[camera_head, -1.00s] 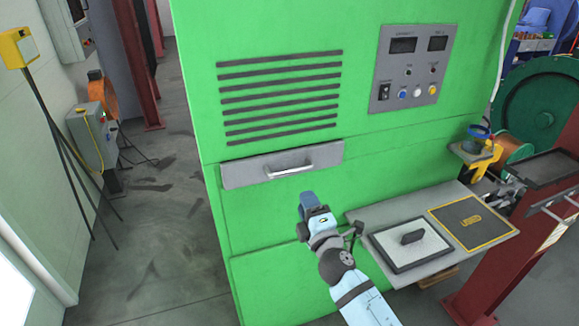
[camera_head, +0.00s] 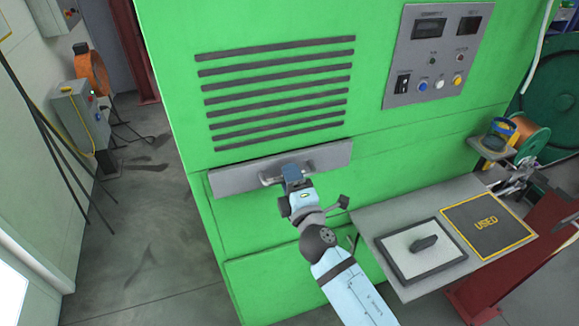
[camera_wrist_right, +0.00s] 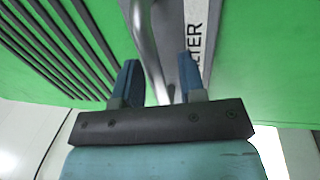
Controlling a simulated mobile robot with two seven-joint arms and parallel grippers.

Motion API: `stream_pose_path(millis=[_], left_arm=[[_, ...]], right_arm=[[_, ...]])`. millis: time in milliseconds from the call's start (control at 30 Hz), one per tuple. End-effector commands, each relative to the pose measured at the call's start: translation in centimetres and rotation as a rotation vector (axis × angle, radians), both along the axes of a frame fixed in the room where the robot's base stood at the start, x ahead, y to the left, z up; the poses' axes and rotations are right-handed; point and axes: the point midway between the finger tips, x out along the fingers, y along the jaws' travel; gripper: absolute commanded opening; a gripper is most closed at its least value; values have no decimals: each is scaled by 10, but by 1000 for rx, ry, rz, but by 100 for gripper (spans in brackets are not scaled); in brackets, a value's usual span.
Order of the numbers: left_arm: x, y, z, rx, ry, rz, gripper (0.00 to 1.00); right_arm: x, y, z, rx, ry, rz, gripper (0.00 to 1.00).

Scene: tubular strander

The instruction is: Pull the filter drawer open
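The filter drawer is a grey front panel (camera_head: 235,178) set in the green machine below the slots, and it looks shut. Its bar handle (camera_head: 268,180) is partly hidden behind my right gripper (camera_head: 291,173). In the right wrist view, the handle bar (camera_wrist_right: 149,50) runs between the two fingers of my right gripper (camera_wrist_right: 158,76). The fingers are open around the bar, with a visible gap on at least one side. Part of a label reading "LTER" shows on the drawer front (camera_wrist_right: 177,30). My left gripper is out of view.
A grey side shelf (camera_head: 375,215) sticks out at lower right, holding a framed white filter pad (camera_head: 400,247) and a dark "USED" mat (camera_head: 488,232). A control panel (camera_head: 437,60) is above right.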

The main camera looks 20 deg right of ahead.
Motion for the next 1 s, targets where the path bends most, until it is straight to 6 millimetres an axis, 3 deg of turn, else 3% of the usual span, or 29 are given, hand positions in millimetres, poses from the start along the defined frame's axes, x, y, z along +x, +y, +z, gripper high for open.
stream_pose_path(millis=[367, 533, 567, 1000], left_arm=[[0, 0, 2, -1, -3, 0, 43], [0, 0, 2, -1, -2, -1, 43], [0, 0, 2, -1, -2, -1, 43], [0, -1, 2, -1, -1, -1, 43]], right_arm=[[-1, 2, 0, 0, 0, -1, 37], [-1, 2, 0, 0, 0, -1, 3], [-1, 2, 0, 0, 0, -1, 0], [-2, -6, 0, -1, 1, 0, 0]])
